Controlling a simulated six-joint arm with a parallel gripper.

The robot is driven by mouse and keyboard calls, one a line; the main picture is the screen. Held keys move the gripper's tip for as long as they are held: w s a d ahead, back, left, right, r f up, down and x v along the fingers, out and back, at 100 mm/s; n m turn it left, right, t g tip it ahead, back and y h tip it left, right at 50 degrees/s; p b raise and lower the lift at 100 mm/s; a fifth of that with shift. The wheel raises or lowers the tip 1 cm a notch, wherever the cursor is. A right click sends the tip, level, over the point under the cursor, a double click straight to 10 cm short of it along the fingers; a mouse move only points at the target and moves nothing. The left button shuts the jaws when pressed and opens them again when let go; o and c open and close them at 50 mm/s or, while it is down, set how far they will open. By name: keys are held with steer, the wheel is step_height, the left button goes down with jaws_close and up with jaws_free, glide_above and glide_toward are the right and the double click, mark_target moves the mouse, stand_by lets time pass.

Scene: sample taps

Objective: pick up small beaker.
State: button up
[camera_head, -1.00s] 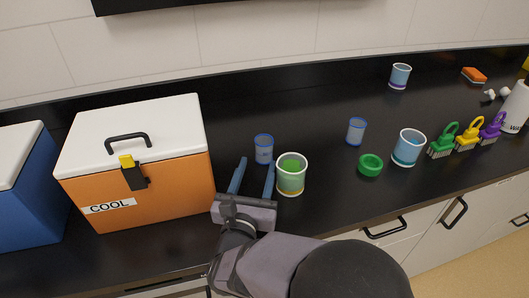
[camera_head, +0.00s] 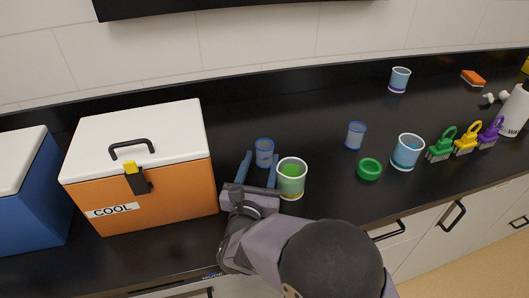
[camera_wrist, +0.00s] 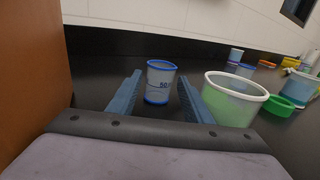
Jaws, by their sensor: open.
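A small clear beaker with a blue rim (camera_head: 264,152) stands upright on the black counter, right of the orange cooler. In the wrist view the small beaker (camera_wrist: 160,82) is straight ahead, with a blue base band and part of a "50" mark. My gripper (camera_head: 259,170) is open and empty, with its blue fingers pointing at this beaker. In the wrist view the beaker shows between my two fingers, just beyond their tips. A second small blue-rimmed beaker (camera_head: 355,136) stands farther right.
A larger beaker of green liquid (camera_head: 291,178) stands close by my right finger. An orange cooler (camera_head: 185,182) marked COOL is at left. Farther right are a green ring-shaped dish (camera_head: 369,169), a blue-filled beaker (camera_head: 407,152) and brushes (camera_head: 466,140). The back counter is mostly clear.

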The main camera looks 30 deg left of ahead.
steer(key=shift+x, duration=1.25)
steer(key=c, duration=0.8)
steer(key=shift+r, duration=0.2)
step_height(320, 180, up, 28)
steer(key=shift+f+p, duration=0.15)
steer(key=shift+p, duration=0.15)
